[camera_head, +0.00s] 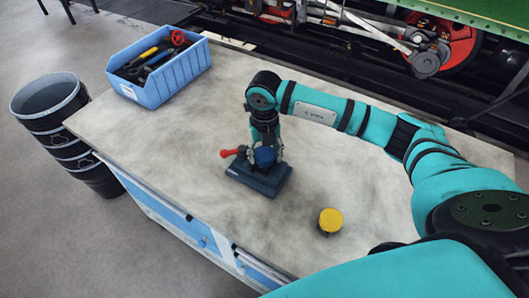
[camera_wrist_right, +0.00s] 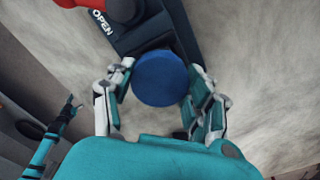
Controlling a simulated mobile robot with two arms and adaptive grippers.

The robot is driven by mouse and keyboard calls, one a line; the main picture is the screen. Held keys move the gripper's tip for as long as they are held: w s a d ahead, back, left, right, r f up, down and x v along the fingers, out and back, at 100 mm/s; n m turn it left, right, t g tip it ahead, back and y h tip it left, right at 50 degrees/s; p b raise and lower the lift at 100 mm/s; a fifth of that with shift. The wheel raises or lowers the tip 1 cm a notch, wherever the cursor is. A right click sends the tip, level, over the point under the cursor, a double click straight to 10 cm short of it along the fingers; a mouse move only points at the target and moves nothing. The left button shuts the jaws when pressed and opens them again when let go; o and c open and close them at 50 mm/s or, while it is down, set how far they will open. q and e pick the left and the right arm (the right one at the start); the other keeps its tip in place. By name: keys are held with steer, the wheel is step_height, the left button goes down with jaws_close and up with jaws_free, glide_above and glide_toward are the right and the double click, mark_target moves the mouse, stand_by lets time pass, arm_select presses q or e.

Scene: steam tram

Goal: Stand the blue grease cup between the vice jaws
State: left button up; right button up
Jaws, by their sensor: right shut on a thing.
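The dark blue vice (camera_head: 270,184) with a red handle (camera_head: 231,153) stands on the grey bench top. My right gripper (camera_head: 265,148) comes down over the vice and is shut on the blue grease cup (camera_head: 264,157). In the right wrist view the cup's round blue top (camera_wrist_right: 160,78) sits between the fingers, over the near part of the vice (camera_wrist_right: 130,38). The cup looks upright. Its lower part and the jaw gap are hidden, so I cannot tell whether it rests there. At the left of the wrist view, part of my left arm and its gripper (camera_wrist_right: 68,110) show small.
A yellow-topped cup (camera_head: 331,219) stands on the bench to the right of the vice. A blue bin (camera_head: 172,82) of tools stands at the far left corner. Dark buckets (camera_head: 52,112) are stacked on the floor beside the bench. The bench's middle is mostly clear.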

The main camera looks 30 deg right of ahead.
steer(key=shift+f, duration=0.1)
stand_by(0.6)
steer(key=o, duration=1.7)
steer(key=shift+o, duration=0.2)
steer(key=shift+r+p, duration=2)
steer(key=shift+r, duration=1.55)
steer(key=shift+f, duration=0.1)
